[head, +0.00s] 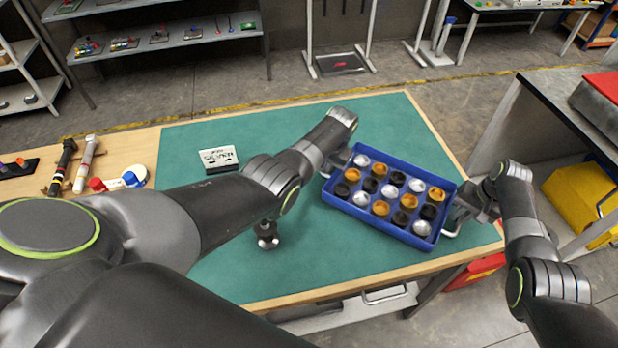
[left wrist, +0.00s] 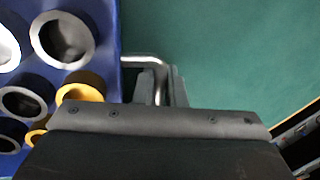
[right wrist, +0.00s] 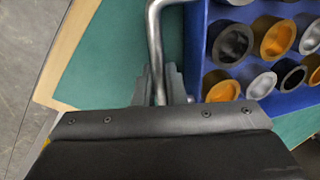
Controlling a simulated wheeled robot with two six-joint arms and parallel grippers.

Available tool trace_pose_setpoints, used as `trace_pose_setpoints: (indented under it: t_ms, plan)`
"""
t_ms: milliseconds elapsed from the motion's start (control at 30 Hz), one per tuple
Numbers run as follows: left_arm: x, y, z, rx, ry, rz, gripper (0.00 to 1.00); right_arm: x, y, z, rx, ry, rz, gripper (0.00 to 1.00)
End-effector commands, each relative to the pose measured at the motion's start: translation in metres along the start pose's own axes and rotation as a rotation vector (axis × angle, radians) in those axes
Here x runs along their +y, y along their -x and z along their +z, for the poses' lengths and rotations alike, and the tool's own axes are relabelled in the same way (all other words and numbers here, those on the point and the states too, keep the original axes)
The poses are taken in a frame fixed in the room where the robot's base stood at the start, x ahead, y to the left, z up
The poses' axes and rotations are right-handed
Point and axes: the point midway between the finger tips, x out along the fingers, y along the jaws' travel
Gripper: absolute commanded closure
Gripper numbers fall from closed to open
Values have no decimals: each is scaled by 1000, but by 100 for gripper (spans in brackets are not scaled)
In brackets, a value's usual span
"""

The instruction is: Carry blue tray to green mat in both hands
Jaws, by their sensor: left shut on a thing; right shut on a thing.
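The blue tray (head: 385,228) is over the right part of the green mat (head: 240,262), in the head view; I cannot tell whether it rests on it. It carries several orange, black and silver cups in rows. It has a metal handle at each end. My left gripper (left wrist: 160,90) is shut on the handle at the tray's left end; its fingers are mostly hidden behind my arm in the head view. My right gripper (head: 453,222) is shut on the right-end handle (right wrist: 155,45), close to the table's right edge.
A small white sign (head: 219,158) stands on the mat's left. Left of the mat, on bare wood, are tools (head: 85,165) and red and blue-topped pieces on a white disc (head: 128,180). A dark-topped bench (head: 560,95) stands at the right.

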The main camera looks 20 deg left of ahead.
Motion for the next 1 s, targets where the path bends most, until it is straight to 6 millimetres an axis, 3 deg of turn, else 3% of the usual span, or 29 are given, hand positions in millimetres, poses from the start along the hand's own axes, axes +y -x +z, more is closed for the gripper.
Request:
trace_pose_setpoints:
  t_ms: [33, 67, 200, 667, 1000]
  plan:
    - [-1, 0, -2, 6, 1, -3, 100, 0, 0, -2, 6, 1, 0, 100]
    - [0, -2, 0, 0, 0, -1, 87, 1, -2, 0, 1, 0, 1, 87]
    - [0, -2, 0, 0, 0, -1, 69, 1, -1, 0, 0, 0, 1, 69]
    - [0, 6, -1, 2, 0, 0, 68, 0, -1, 0, 0, 0, 0, 68]
    - [0, 48, 0, 5, 1, 1, 68, 0, -1, 0, 0, 0, 0, 68]
